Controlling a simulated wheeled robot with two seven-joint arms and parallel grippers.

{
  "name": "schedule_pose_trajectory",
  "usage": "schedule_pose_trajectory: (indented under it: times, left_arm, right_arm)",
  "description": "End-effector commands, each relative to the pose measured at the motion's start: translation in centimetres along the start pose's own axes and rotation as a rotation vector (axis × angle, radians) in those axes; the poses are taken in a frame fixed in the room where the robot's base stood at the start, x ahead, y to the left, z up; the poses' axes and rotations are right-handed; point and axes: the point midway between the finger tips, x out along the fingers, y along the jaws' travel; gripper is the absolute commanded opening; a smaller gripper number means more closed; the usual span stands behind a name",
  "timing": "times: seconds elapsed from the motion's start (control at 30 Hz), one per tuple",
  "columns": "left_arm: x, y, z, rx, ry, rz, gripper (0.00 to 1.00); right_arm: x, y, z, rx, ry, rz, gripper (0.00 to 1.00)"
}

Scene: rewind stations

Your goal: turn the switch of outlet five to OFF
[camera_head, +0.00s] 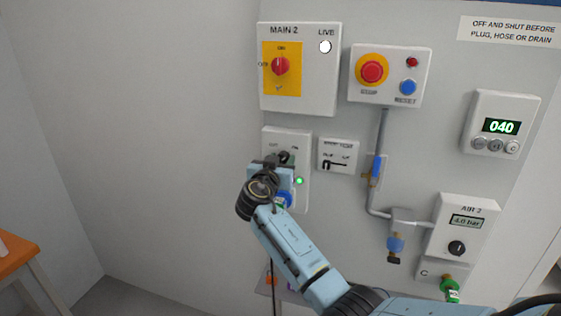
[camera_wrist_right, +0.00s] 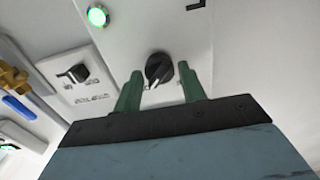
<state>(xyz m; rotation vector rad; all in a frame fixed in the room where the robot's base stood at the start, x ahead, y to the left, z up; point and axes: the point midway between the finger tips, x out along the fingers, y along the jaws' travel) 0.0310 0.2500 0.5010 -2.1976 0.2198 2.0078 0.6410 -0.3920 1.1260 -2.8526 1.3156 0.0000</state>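The outlet panel (camera_head: 305,160) is a white box on the wall below the MAIN 2 box, partly hidden by my right arm. Its black rotary switch (camera_head: 284,157) shows just past my right gripper (camera_head: 279,162). In the right wrist view the switch (camera_wrist_right: 158,69) lies between the two green fingers of my right gripper (camera_wrist_right: 162,80). The fingers stand apart, with a gap on each side of the knob. A green lamp (camera_head: 299,181) is lit on the panel. The panel's number and the exact switch setting cannot be read. My left gripper is out of view.
A small panel with a black switch (camera_head: 327,165) is close right of the outlet. The MAIN 2 box (camera_head: 318,80) with a red switch is above. A red stop button (camera_head: 372,70), a pipe with a blue valve handle (camera_head: 376,166) and the AIR 2 box (camera_head: 480,212) are further right.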

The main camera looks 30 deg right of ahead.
Motion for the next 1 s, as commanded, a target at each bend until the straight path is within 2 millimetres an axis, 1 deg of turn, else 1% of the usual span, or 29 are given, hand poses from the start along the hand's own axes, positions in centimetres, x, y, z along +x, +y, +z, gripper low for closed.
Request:
schedule_pose_trajectory:
  times: [0.03, 0.2, 0.23, 0.47, 0.63, 0.77, 1.0]
  left_arm:
    - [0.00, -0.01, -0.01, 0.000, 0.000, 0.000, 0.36]
    - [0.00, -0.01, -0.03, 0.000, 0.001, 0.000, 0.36]
    - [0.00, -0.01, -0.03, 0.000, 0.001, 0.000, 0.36]
    - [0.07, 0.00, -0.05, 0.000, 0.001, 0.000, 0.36]
    - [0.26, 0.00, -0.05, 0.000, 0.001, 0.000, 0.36]
    - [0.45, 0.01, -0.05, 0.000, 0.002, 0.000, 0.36]
    - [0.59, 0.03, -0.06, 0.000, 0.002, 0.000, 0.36]
  right_arm:
    - [-0.02, -0.01, 0.01, 0.000, 0.000, 0.000, 0.34]
    - [-0.04, -0.02, 0.02, 0.000, 0.000, 0.000, 0.12]
    - [-0.04, -0.02, 0.02, 0.000, 0.000, 0.000, 0.09]
    - [-0.05, -0.03, 0.04, -0.020, 0.000, 0.000, 0.09]
    - [-0.05, -0.04, 0.09, -0.083, -0.001, 0.000, 0.09]
    - [-0.05, -0.07, 0.12, -0.169, -0.001, 0.000, 0.09]
    - [-0.06, -0.15, 0.11, -0.385, -0.001, 0.000, 0.09]
